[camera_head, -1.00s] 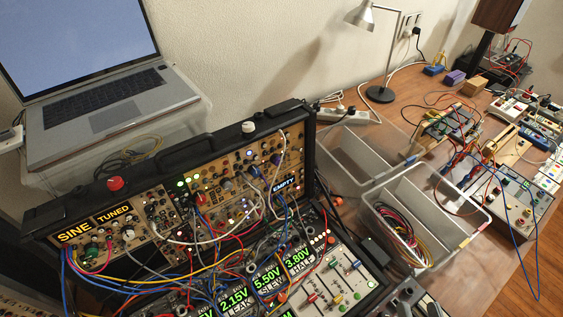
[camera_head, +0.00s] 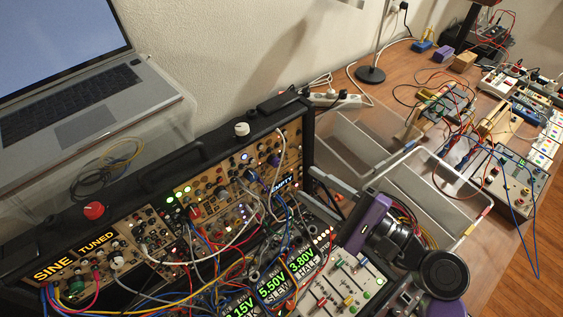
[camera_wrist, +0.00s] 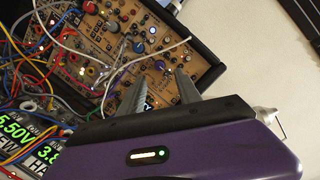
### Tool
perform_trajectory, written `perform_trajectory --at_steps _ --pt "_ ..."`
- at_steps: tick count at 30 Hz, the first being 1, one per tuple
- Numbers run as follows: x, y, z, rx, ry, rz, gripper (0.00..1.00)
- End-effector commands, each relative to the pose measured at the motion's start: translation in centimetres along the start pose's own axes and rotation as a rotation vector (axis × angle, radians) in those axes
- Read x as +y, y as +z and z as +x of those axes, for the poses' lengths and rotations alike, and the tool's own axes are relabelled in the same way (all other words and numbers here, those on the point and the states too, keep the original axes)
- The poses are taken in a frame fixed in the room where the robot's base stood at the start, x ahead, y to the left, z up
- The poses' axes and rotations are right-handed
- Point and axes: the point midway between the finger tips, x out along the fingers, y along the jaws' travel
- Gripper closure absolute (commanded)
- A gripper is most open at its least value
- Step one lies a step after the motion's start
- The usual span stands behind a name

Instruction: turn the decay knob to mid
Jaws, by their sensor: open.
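The synth case (camera_head: 200,155) fills the lower left of the head view, with tan panels (camera_head: 205,180) of small knobs, lights and patch cables. The panel lettering is too small to read, so I cannot tell which knob is decay. In the wrist view, the tan panel (camera_wrist: 118,62) shows red, white, blue and dark knobs, including a red knob (camera_wrist: 90,7). In the wrist view my gripper (camera_wrist: 152,58) is open and empty, with fingers apart over the panel's edge.
Patch cables (camera_head: 215,235) loop over the panels. A laptop (camera_head: 85,90) stands behind the case. Clear bins (camera_head: 440,205), a lamp base (camera_head: 371,75) and wired boxes (camera_head: 515,180) are on the right. A slider module (camera_head: 350,275) lies below my gripper.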

Motion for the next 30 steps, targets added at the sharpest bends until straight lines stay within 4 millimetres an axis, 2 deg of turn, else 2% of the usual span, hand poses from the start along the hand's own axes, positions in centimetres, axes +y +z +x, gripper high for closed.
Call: perform_trajectory --at_steps 5,12,18,30 --pt "0.1 0.1 1.1 -0.002 0.006 0.028 0.59" --pt "0.0 0.1 4.8 -0.001 0.005 0.025 0.59" --pt "0.1 0.1 7.1 0.001 0.005 0.024 0.59" --pt "0.2 -0.1 7.8 0.003 0.004 0.022 0.61"
